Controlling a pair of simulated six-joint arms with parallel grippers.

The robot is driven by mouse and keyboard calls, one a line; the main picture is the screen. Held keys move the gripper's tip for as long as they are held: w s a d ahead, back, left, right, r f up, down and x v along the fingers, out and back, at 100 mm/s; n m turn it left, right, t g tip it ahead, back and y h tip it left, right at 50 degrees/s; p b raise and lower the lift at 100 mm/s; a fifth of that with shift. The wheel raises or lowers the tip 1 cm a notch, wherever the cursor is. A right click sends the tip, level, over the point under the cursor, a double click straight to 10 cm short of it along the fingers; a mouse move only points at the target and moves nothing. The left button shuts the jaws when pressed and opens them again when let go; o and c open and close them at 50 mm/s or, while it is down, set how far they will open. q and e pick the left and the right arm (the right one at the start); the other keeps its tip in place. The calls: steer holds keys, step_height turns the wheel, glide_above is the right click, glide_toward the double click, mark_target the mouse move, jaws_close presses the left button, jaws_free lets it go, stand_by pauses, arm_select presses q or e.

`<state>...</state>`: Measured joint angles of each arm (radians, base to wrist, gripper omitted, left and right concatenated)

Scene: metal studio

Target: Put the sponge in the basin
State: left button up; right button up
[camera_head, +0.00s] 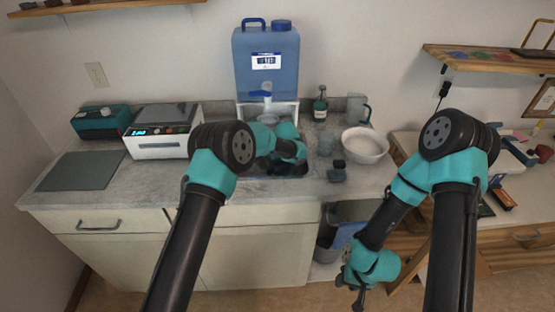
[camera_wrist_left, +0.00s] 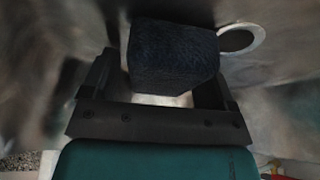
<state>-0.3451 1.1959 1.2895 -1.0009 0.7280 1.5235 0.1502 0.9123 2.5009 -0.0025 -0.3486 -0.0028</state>
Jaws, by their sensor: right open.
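A dark blue sponge (camera_wrist_left: 174,60) fills the middle of the left wrist view, between the fingers of my left gripper (camera_wrist_left: 160,80). It seems close to the right finger; whether both fingers press on it is too dark to tell. In the head view my left arm reaches over the basin (camera_head: 262,177), a dark sunken area in the counter, and hides most of it and the left gripper. A round dark hole with a pale rim (camera_wrist_left: 257,38) lies beyond the sponge. My right gripper (camera_head: 358,297) is open and empty, low in front of the cabinets.
A blue water jug (camera_head: 266,85) stands behind the basin. A white bowl (camera_head: 365,147), a dark bottle (camera_head: 320,108) and a small dark object (camera_head: 337,174) stand to its right. A white device (camera_head: 158,148) stands left. The dark mat (camera_head: 80,171) is bare.

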arm_select(q)
steer(key=shift+s+a+f, duration=0.1)
steer(key=shift+a+f, duration=0.15)
steer(key=shift+f, duration=0.05)
steer(key=shift+r, duration=0.1)
steer(key=shift+r, duration=0.2)
steer(key=v, duration=1.2)
steer(key=shift+r, duration=0.2)
